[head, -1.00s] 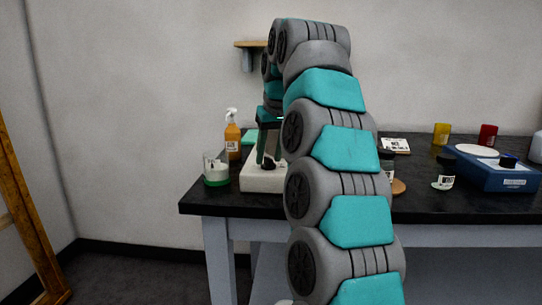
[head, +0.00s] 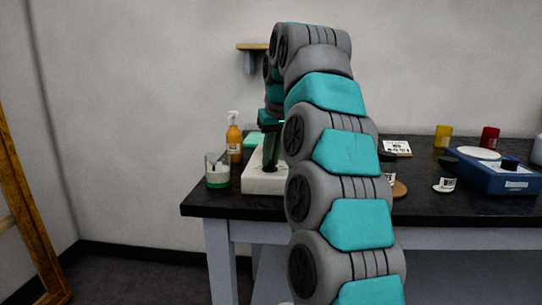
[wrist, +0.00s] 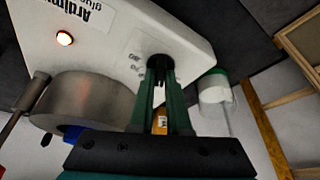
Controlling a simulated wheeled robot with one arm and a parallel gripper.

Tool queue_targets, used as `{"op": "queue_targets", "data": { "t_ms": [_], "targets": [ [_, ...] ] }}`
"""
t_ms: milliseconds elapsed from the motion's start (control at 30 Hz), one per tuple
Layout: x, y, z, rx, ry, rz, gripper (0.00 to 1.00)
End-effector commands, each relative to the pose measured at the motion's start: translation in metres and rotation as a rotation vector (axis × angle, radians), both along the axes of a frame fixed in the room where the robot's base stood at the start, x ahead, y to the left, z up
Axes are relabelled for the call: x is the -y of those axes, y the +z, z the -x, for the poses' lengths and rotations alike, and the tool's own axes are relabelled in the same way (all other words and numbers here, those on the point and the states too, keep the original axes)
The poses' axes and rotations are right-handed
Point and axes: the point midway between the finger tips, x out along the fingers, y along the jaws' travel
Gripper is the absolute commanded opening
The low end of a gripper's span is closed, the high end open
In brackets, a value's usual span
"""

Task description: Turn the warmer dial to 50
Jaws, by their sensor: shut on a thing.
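The glue warmer is a white box (head: 262,181) at the left end of the black bench. It also fills much of the wrist view (wrist: 105,38), tilted there, with a lit orange lamp and a steel pot. In the head view my gripper (head: 271,163) comes down onto the warmer from above. The dial's pointer and setting are hidden by the fingers.
A blue device (head: 485,177), a yellow cup (head: 442,136) and a red cup (head: 490,137) are at right.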

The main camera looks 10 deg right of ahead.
Motion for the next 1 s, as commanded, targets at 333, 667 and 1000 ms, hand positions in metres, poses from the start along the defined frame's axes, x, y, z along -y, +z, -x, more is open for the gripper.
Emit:
{"op": "queue_targets", "data": {
  "t_ms": [333,667,1000],
  "targets": [
    [-0.0006,0.0008,0.0005,0.001,-0.088,0.002,0.0],
    [-0.002,0.001,0.0002,0.002,-0.226,0.0,0.0],
    [-0.0019,0.0011,0.0001,0.002,-0.225,0.0,0.29]
  ]
}}
